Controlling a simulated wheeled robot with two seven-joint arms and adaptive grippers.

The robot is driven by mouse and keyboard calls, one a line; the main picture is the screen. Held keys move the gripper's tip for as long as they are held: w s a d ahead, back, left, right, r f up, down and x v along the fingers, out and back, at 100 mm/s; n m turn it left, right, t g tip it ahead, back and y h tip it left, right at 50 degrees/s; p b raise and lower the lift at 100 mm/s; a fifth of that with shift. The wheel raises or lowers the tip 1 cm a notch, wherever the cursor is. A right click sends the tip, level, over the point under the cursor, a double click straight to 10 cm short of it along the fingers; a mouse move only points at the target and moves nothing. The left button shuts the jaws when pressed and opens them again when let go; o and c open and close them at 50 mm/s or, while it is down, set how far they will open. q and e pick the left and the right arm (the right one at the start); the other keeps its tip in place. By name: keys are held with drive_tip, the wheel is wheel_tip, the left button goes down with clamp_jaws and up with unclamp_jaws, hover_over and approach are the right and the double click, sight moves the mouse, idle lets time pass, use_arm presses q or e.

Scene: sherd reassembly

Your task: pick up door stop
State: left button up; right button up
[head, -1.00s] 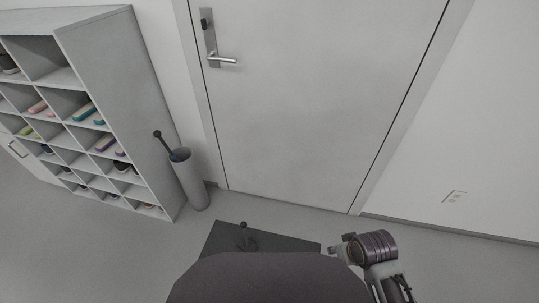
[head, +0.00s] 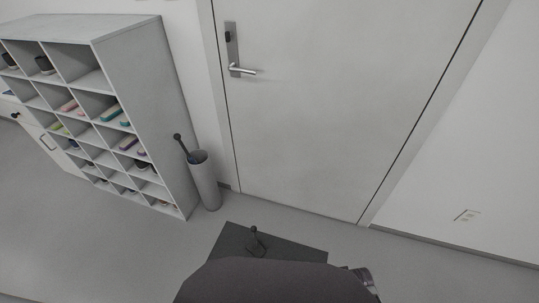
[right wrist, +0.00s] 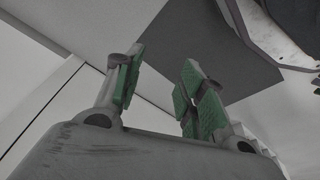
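The door stop (head: 256,243) appears to be the small dark piece with an upright knobbed handle. It stands on the dark floor mat (head: 297,256) in front of the closed door. My own dark body covers the mat's near part in the head view. My right gripper (right wrist: 162,82), with green finger pads, is open and empty in the right wrist view. Part of the mat (right wrist: 232,60) shows beyond its fingers; I cannot make out the door stop there. My left gripper is in neither view.
A grey cubby shelf (head: 158,100) with shoes and brushes stands at the left. A tall grey cylinder (head: 205,183) holding a dark-handled item stands between it and the door (head: 330,90). The floor left of the mat is clear.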

drive_tip(key=s+d+f+p, duration=0.4)
drive_tip(key=s+f, duration=0.5)
drive_tip(key=f, duration=0.4)
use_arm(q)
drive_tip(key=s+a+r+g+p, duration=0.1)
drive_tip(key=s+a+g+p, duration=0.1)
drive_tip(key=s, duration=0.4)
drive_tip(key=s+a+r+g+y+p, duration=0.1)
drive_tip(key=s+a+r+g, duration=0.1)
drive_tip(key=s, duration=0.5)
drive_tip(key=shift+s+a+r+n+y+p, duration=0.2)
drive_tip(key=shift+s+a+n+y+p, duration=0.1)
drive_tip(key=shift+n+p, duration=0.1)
use_arm(e)
drive_tip(key=s+d+f, duration=0.2)
drive_tip(key=s, duration=0.5)
drive_tip(key=s+d+f+g, duration=0.1)
drive_tip(key=s+d+f, duration=0.2)
drive_tip(key=s, duration=0.4)
drive_tip(key=shift+f+h, duration=0.25)
drive_tip(key=shift+h, duration=0.15)
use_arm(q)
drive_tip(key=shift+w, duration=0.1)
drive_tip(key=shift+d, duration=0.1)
